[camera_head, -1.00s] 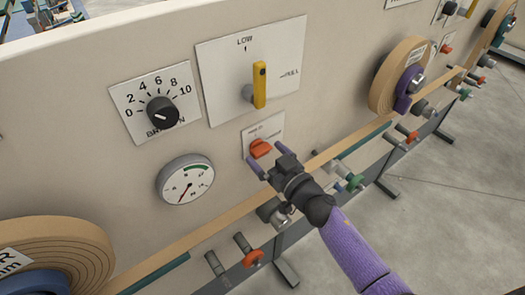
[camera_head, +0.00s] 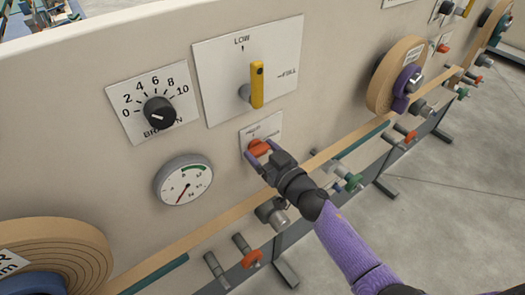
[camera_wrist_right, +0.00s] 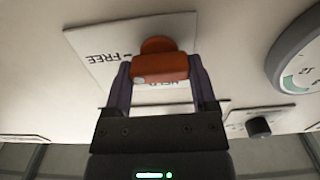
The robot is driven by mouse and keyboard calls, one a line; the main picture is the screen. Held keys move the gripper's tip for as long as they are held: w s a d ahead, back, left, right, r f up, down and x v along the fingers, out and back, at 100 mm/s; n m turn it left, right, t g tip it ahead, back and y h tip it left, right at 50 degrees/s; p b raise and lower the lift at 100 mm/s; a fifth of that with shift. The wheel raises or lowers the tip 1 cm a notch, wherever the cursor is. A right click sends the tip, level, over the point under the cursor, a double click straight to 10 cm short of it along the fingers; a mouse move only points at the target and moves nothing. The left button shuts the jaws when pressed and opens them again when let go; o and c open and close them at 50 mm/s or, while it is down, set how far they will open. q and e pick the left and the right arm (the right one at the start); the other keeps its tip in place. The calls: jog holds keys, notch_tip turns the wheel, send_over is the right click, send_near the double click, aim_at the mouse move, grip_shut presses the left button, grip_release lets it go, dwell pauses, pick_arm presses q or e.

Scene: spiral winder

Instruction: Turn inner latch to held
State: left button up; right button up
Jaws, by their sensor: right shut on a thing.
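The inner latch is a red-orange knob (camera_head: 258,147) on a small white plate (camera_head: 273,128) low on the beige panel. In the right wrist view the knob (camera_wrist_right: 160,67) sits between my two purple fingers, which touch its sides. That plate (camera_wrist_right: 95,45) reads "FREE" on one side, upside down; another word is partly covered by the knob and fingers. My right gripper (camera_head: 262,154) is shut on the knob, its arm reaching up from the lower right. My left gripper is not in view.
Above the latch is a yellow lever (camera_head: 257,84) on a larger plate. A black dial (camera_head: 160,112) and a round gauge (camera_head: 184,181) are to the left. A tan strip (camera_head: 190,238) runs below, past several rollers, between a near roll (camera_head: 60,245) and a far roll (camera_head: 392,75).

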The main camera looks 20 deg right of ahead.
jog(key=shift+n, duration=0.9)
jog(key=n, duration=0.3)
jog(key=shift+a+n, duration=0.1)
jog(key=shift+n, duration=0.2)
jog(key=n, duration=0.2)
jog(key=shift+f+n, duration=0.1)
jog(key=shift+n, duration=0.2)
jog(key=n+b, duration=0.1)
jog(key=n, duration=0.4)
jog(key=shift+f, duration=0.1)
jog(key=n, duration=0.2)
jog(key=shift+s+a+n+b, duration=0.1)
jog(key=shift+n+b, duration=0.2)
jog(key=shift+n, duration=0.9)
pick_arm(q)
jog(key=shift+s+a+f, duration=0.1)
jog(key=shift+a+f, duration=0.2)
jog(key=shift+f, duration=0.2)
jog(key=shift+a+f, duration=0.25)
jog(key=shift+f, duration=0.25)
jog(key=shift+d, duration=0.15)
pick_arm(e)
jog(key=shift+f+n, duration=0.1)
jog(key=shift+n, duration=0.2)
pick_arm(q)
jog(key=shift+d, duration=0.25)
